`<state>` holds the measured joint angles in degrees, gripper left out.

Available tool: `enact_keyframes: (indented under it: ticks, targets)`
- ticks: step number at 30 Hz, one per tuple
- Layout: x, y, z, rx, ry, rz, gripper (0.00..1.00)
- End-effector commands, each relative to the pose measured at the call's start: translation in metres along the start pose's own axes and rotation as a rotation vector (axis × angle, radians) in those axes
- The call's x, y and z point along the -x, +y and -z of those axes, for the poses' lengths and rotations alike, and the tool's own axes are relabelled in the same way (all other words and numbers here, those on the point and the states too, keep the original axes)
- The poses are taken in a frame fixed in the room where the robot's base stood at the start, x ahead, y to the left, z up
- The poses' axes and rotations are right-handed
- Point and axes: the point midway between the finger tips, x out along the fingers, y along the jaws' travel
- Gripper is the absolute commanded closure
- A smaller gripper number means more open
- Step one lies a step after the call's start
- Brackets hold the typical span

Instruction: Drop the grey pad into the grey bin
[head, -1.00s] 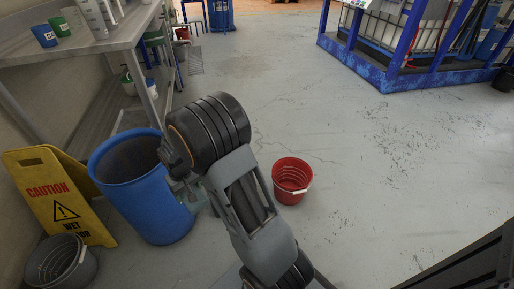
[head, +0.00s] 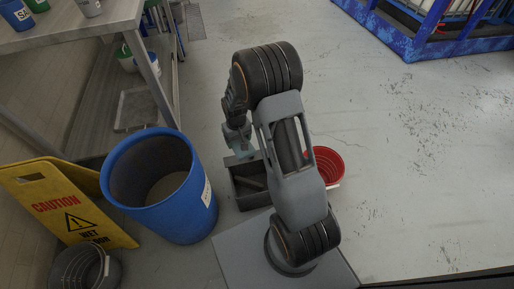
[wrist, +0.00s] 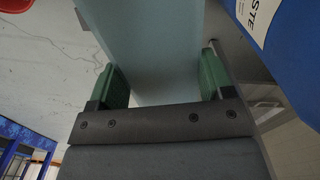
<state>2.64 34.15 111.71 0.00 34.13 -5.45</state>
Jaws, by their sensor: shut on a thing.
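My gripper (wrist: 160,85) is shut on the grey pad (wrist: 150,35), a pale blue-grey slab between the green fingers in the wrist view. In the head view my gripper (head: 238,142) hangs down, with a little of the pad showing and the rest hard to make out. A dark grey open-topped box (head: 242,201), which looks like the grey bin, stands just below my gripper, partly hidden by my arm. A grey bucket (head: 84,270) also stands at the lower left. The pad appears above the box; the exact gap cannot be told.
A blue open drum (head: 190,218) stands left of the grey box; its label shows in the wrist view (wrist: 262,18). A yellow caution sign (head: 70,205) leans at the left. A red bucket (head: 327,165) is behind my arm. A bench (head: 85,35) is at upper left. Floor at right is clear.

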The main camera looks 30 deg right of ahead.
Motion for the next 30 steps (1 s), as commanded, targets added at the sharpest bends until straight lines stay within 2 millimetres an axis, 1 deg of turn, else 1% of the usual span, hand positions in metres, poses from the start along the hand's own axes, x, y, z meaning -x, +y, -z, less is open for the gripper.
enact_keyframes:
  ticks: [2, 4, 9, 12, 15, 21, 26, 30]
  targets:
    - [-0.014, 0.015, 0.002, 0.018, -0.011, 0.002, 0.52]
    - [-0.033, 0.028, 0.003, 0.037, -0.010, 0.002, 0.52]
    - [-0.078, 0.055, -0.005, 0.080, -0.008, 0.002, 0.52]
    - [-0.100, 0.065, -0.013, 0.101, -0.006, 0.002, 0.52]
    - [-0.117, 0.070, -0.020, 0.119, -0.005, 0.002, 0.52]
    - [-0.137, 0.075, -0.027, 0.139, 0.000, 0.000, 0.52]
    - [-0.148, 0.074, -0.028, 0.143, 0.001, 0.000, 0.52]
    - [-0.161, 0.074, -0.028, 0.142, 0.000, 0.000, 0.52]
